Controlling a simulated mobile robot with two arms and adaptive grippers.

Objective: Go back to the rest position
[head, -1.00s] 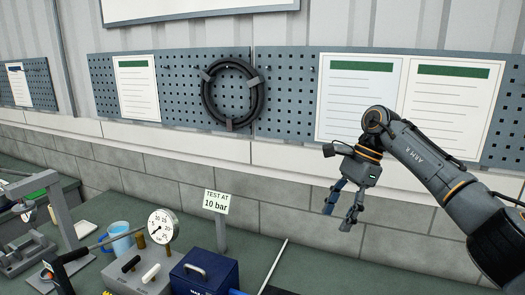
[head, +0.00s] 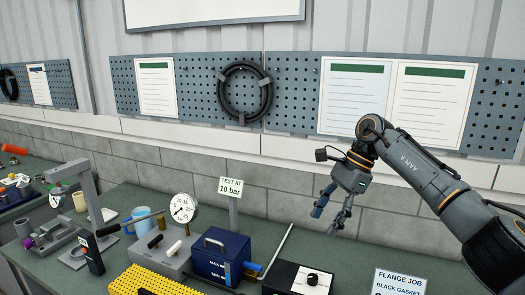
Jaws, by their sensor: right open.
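My right gripper (head: 333,216) hangs from the right arm, which comes in from the right edge of the head view. Its two fingers point down and are spread apart, with nothing between them. It is above the back of the green bench (head: 270,236), in front of the grey block wall, and touches nothing. My left gripper is not in view.
Below are a dark blue box (head: 221,256), a gauge (head: 182,208) on a test pump, a yellow perforated block (head: 150,282), a black box with a knob (head: 300,279) and a "TEST AT 10 bar" sign (head: 231,188). A black hose coil (head: 245,91) hangs on the pegboard.

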